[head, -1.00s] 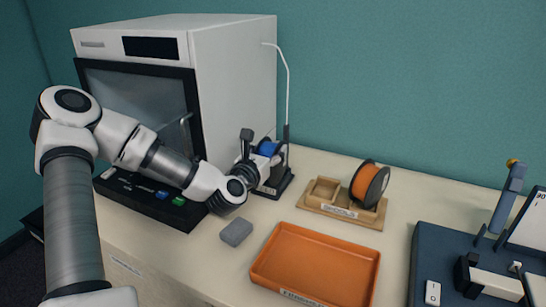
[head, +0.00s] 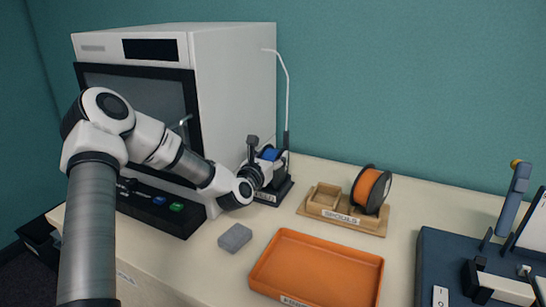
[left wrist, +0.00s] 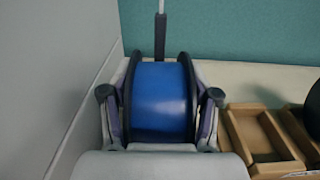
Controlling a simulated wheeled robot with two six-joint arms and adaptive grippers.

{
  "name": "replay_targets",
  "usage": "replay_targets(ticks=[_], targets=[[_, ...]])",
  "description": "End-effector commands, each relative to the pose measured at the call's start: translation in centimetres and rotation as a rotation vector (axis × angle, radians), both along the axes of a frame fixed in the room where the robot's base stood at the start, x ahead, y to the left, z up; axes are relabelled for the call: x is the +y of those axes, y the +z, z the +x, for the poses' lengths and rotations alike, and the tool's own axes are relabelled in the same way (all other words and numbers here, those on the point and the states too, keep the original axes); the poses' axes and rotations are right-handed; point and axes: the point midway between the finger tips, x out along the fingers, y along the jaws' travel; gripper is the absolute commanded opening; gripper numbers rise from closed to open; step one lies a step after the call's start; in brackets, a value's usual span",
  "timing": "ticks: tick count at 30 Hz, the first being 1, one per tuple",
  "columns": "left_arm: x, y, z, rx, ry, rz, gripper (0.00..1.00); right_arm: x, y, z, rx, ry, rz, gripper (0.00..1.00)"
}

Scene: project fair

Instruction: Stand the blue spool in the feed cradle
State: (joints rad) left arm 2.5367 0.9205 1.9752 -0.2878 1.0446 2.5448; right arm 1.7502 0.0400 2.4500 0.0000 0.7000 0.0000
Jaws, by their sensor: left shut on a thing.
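The blue spool (head: 269,154), with black flanges, is at the feed cradle, beside the white machine. The cradle shows as a dark base (head: 270,195) with a label and a thin upright post behind. My left gripper (head: 262,165) is shut on the spool. In the left wrist view the blue spool (left wrist: 160,100) fills the space between the fingertips, one at each flange. The spool's underside is hidden, so I cannot tell whether it rests in the cradle. My right gripper is in no view.
The white machine (head: 235,90) stands close left of the cradle. A wooden rack (head: 345,222) with an orange spool (head: 372,188) is to the right. A grey block (head: 235,237) and an orange tray (head: 318,268) lie in front. A dark blue board (head: 450,255) is far right.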

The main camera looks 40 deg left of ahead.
Motion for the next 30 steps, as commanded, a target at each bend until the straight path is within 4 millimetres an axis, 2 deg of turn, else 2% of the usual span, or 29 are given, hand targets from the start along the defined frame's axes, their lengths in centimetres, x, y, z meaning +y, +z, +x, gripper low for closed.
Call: replay_targets(ticks=[12,13,15,25,30], targets=[[0.0,-0.9,0.0,-0.002,0.000,0.001,0.07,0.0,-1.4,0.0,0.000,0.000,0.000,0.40],[0.0,-0.8,0.0,0.000,0.000,0.000,0.66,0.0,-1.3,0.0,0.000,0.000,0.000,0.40],[0.0,-0.8,0.0,0.000,0.000,0.000,0.89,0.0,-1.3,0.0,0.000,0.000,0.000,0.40],[0.0,-0.7,0.0,0.000,0.000,0.000,0.89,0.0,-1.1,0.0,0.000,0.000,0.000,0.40],[0.0,0.8,0.0,0.001,0.001,0.001,0.89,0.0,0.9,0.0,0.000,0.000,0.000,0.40]])
